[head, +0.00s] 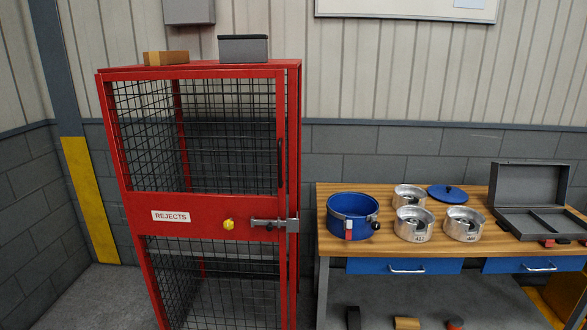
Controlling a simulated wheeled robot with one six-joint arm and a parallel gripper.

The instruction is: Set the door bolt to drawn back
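The door bolt (268,222) is a grey metal slide bolt on the red middle rail of the cage door (203,218). It lies level and reaches right to a grey metal keeper (293,223) at the door's right edge. Its bar appears to span the gap to the keeper; how deep it sits is too small to tell. A small dark knob or handle shows just under the bolt's middle. The door looks closed, with a white REJECTS label and a yellow knob (228,224) left of the bolt. My gripper is not in view.
A wooden bench (340,190) stands right of the cage, holding a blue pot (350,205), several silver round parts, a blue lid (447,192) and an open grey case (535,185). A wood block and grey box (243,48) sit on the cage. Nothing visible blocks the bolt.

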